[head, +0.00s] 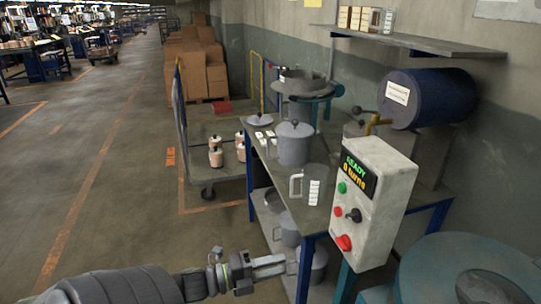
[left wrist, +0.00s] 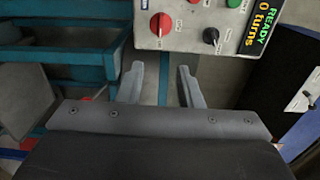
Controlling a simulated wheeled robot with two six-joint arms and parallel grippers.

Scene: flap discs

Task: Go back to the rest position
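My left gripper (head: 284,266) reaches in from the bottom left of the head view, low beside the blue-framed workbench (head: 326,222). In the left wrist view its two fingers (left wrist: 160,70) stand apart with nothing between them, so it is open and empty. The control box (head: 372,200) stands to its right in the head view; its screen reads "READY 0 turns". In the left wrist view the control box (left wrist: 200,22) lies beyond the fingertips, with its red knob (left wrist: 160,24) near the left finger; they look apart. My right gripper is not in view.
Grey lidded pots (head: 293,145) and a jug (head: 312,185) stand on the workbench. A blue drum (head: 432,98) sits behind the control box, and a teal round machine (head: 465,265) fills the lower right. A cart (head: 202,165) stands further back. The floor at left is clear.

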